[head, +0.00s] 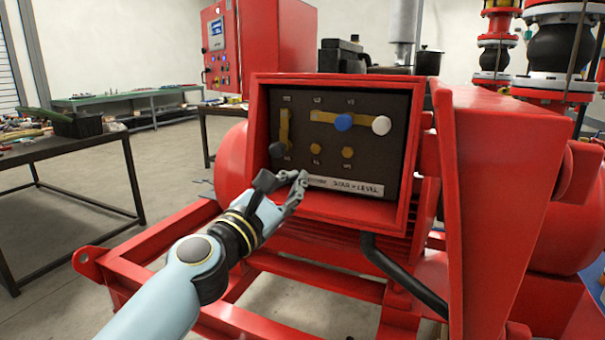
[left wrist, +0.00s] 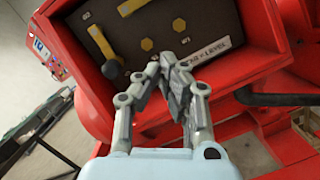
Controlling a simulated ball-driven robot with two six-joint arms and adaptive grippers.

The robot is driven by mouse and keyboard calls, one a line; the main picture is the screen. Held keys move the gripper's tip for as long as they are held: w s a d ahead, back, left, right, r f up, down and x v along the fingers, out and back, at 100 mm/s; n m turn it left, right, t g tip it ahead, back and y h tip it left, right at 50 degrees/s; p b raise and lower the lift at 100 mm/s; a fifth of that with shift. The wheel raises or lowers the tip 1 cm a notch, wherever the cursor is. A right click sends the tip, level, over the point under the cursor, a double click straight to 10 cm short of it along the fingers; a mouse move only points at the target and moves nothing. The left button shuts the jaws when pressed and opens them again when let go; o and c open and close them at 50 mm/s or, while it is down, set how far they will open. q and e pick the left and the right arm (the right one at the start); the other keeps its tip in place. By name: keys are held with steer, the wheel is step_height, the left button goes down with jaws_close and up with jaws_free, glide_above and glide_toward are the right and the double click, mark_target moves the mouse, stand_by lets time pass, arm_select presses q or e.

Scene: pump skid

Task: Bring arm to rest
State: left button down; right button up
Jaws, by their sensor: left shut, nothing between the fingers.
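My left gripper (head: 303,181) is shut and empty, in front of the lower left part of the red terminal box (head: 407,150). The panel (head: 377,168) carries yellow bars, a blue knob (head: 343,122), a white knob (head: 381,125), a dark knob (head: 277,150) and brass hexagonal studs (head: 316,149). A white label strip (head: 345,186) lies along its lower edge. I cannot tell whether the fingers touch the box. My right gripper is not in view.
The red skid frame (head: 130,277) runs below the box. A black cable (head: 400,277) curves down from it. A dark table (head: 75,147) with clutter stands at left, and a green-topped bench (head: 140,97) behind. A red cabinet (head: 258,45) stands behind the box. Floor between them is clear.

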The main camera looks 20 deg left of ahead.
arm_select(q)
steer(key=s+a+f+m+g+y, duration=0.1)
steer(key=s+f+m+g, duration=0.35)
steer(key=f, duration=0.95)
steer(key=s+a+f+m+g, duration=0.1)
steer(key=s+f+m+g, duration=0.1)
steer(key=s+f, duration=0.85)
steer(key=s+a+f+m+g+y, duration=0.1)
steer(key=s+f+m+g, duration=0.25)
steer(key=f, duration=1.25)
steer(key=s+a+f+m+g, duration=0.1)
steer(key=s+f+m+g, duration=0.2)
steer(key=s, duration=0.9)
steer(key=s+a+f+m+g+y, duration=0.1)
steer(key=s+a+f+m+g, duration=0.1)
steer(key=s+f+m, duration=0.7)
steer(key=s+a+f+m+g, duration=0.2)
steer(key=s+f+m+g, duration=0.2)
steer(key=s, duration=1.1)
step_height(320, 180, down, 2)
steer(key=shift+f+m+y, duration=0.1)
steer(key=shift+m+y, duration=0.2)
steer(key=shift+m, duration=0.8)
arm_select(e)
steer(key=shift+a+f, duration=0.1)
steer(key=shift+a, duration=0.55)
arm_select(q)
steer(key=shift+a, duration=0.1)
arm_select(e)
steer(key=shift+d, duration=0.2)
